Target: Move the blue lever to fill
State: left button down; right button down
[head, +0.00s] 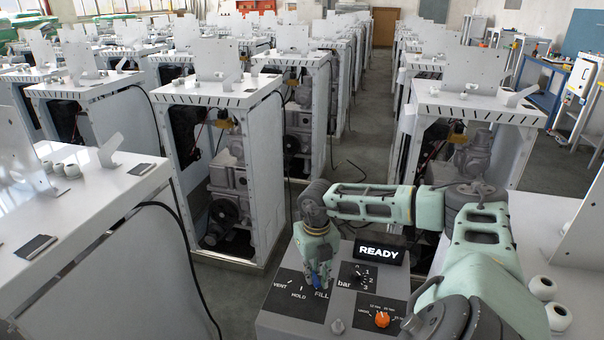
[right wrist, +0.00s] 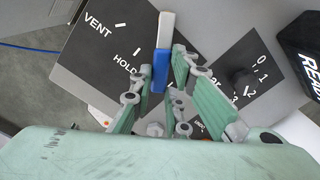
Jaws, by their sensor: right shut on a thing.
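The control panel (head: 275,322) has a dark plate marked VENT, HOLD and FILL. The blue lever (head: 325,271) shows just above the FILL label in the head view, partly covered by my right gripper (head: 318,275). In the right wrist view the lever's blue grip (right wrist: 160,68) lies between the two fingers of my right gripper (right wrist: 163,85), which is shut on it. Its pale metal end (right wrist: 166,30) sticks out past the fingers. VENT and HOLD are readable there; FILL is hidden behind the gripper. My left gripper is not in view.
A READY display (head: 379,253) stands at the panel's back edge. A black bar knob (head: 357,277) and an orange knob (head: 382,319) sit right of the lever. White dispenser frames (head: 225,95) stand in rows, with a grey aisle (head: 372,130) between them.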

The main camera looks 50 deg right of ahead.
aim_at(317, 277)
jog(key=shift+d+n, duration=0.25)
jog(key=shift+n, duration=0.25)
jog(key=shift+r+b, duration=0.1)
jog(key=shift+b, duration=0.2)
jog(key=c, duration=1.7)
grip_release()
jog(key=shift+s, duration=0.1)
notch_tip(317, 277, up, 12)
